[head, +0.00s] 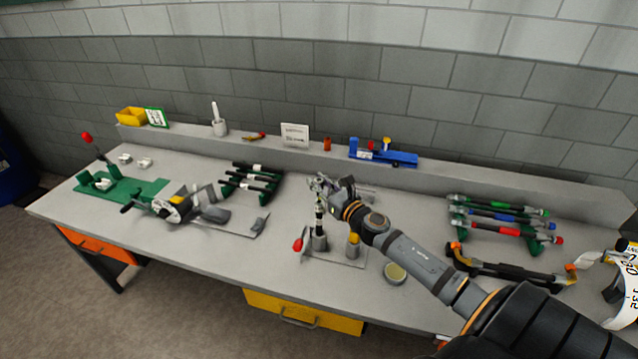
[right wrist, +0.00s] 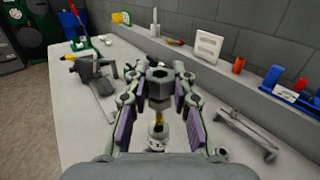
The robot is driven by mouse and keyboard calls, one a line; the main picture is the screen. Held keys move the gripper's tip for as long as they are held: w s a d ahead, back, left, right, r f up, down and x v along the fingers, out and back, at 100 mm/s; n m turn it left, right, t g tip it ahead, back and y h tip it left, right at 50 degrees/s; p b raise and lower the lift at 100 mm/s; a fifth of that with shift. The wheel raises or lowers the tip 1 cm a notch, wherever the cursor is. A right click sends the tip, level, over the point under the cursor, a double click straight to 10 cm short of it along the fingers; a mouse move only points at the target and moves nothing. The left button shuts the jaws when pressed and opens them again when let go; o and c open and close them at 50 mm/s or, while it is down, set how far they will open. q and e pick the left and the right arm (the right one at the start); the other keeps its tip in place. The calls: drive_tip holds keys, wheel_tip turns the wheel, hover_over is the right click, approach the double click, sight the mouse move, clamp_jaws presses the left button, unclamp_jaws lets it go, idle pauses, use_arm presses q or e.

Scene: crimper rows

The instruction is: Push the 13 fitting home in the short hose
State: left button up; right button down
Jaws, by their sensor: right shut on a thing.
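My right gripper (head: 322,186) is shut on a grey hex fitting, which shows between the fingers in the right wrist view (right wrist: 158,84). A yellow brass-coloured stem shows below the hex. The short dark hose (head: 319,224) stands upright in a grey holder (head: 319,242), below the gripper. Its pale top end (right wrist: 158,134) shows under the fitting in the right wrist view. The fitting is roughly in line with the hose. I cannot tell how far its stem sits in the hose. My left gripper is not in view.
A yellow-topped post (head: 353,240) and a red knob (head: 298,245) stand beside the holder. A round tin (head: 395,273) lies to the right. A crimping machine (head: 180,205) is left, and hose racks (head: 254,178) (head: 500,216) stand on both sides. Bare bench lies in front.

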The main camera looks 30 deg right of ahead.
sight(319, 199)
drive_tip(key=shift+f+b, duration=2.2)
drive_tip(key=shift+f, duration=0.05)
drive_tip(key=c, duration=1.1)
unclamp_jaws()
drive_tip(key=shift+o, duration=0.2)
wheel_tip(319, 199, up, 10)
